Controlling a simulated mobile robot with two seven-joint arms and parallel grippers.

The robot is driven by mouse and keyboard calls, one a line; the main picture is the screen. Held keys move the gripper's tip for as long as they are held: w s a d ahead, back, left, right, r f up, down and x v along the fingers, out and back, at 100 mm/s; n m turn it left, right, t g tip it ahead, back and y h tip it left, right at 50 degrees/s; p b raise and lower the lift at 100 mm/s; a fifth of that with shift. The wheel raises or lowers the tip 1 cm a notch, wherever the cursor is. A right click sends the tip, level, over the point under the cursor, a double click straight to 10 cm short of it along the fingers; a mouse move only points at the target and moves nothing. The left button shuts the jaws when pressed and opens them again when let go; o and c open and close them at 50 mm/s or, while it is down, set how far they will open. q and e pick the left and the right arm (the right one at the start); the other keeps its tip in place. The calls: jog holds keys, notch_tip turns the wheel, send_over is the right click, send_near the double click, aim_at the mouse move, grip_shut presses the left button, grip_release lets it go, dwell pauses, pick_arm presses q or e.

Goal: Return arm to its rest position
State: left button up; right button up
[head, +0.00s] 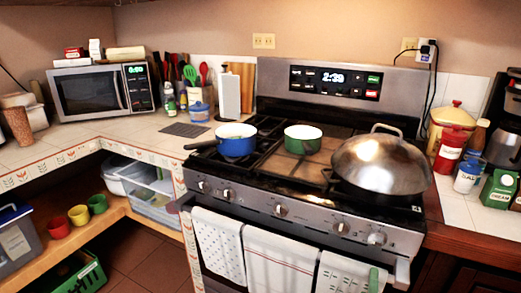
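Neither of my arms nor grippers shows in the head view. The view holds only the kitchen corner with the stove (300,205). I cannot tell from this frame where the arms are or whether the grippers hold anything.
On the stove stand a blue pot (236,141), a green pot (303,139) and a large domed lid (381,164). Towels (270,262) hang at the oven front. A microwave (103,90) stands at left. Jars and a salt container (467,176) crowd the right counter. The floor (150,262) shows lower left.

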jog(key=s+a+f+m+g+y, duration=0.3)
jog(key=s+a+f+m+y, duration=0.1)
jog(key=s+a+f+y, duration=0.35)
jog(key=s+a+f+m+g+y, duration=0.3)
jog(key=s+a+f+m+y, duration=0.25)
jog(key=s+f, duration=0.4)
pick_arm(q)
jog(key=s+a+r+y+p, duration=0.1)
jog(key=a+r+p, duration=0.2)
jog(key=r+p, duration=0.6)
jog(key=p, duration=0.4)
jog(key=shift+s+a+r+n, duration=0.25)
jog(key=shift+a+r+n, duration=0.05)
jog(key=shift+r, duration=0.1)
pick_arm(e)
notch_tip(320, 180, up, 8)
jog(key=d+h, duration=0.2)
jog(key=shift+w+d+r+t, duration=0.2)
jog(key=shift+w+d+t, duration=0.1)
jog(key=shift+w+d, duration=0.1)
pick_arm(q)
jog(key=shift+w+d, duration=0.1)
